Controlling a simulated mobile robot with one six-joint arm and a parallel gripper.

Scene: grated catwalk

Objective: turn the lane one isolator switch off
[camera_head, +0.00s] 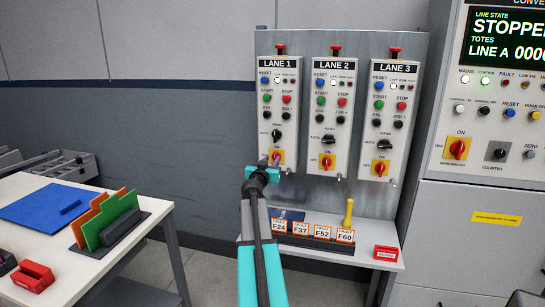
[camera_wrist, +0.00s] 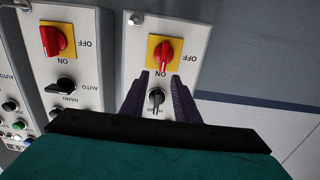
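The lane 1 isolator is a red rotary handle on a yellow plate low on the lane 1 panel (camera_head: 277,80). In the head view my gripper (camera_head: 268,171) partly covers the plate (camera_head: 279,154). The wrist view shows the panel upside down, with the red handle (camera_wrist: 165,51) in clear sight. The handle appears upright, in line with the ON label; OFF is to its side. My gripper (camera_wrist: 160,78) is open, its two dark fingertips pointing at the handle from either side. I cannot tell whether they touch it. A black selector switch (camera_wrist: 156,97) lies between the fingers in view.
The lane 2 (camera_head: 327,161) and lane 3 (camera_head: 380,167) isolators sit to the right. Below is a shelf with fault tags (camera_head: 314,231), a yellow handle (camera_head: 348,212) and a red block (camera_head: 386,253). A white table (camera_head: 100,262) stands at left, a control cabinet (camera_head: 480,240) at right.

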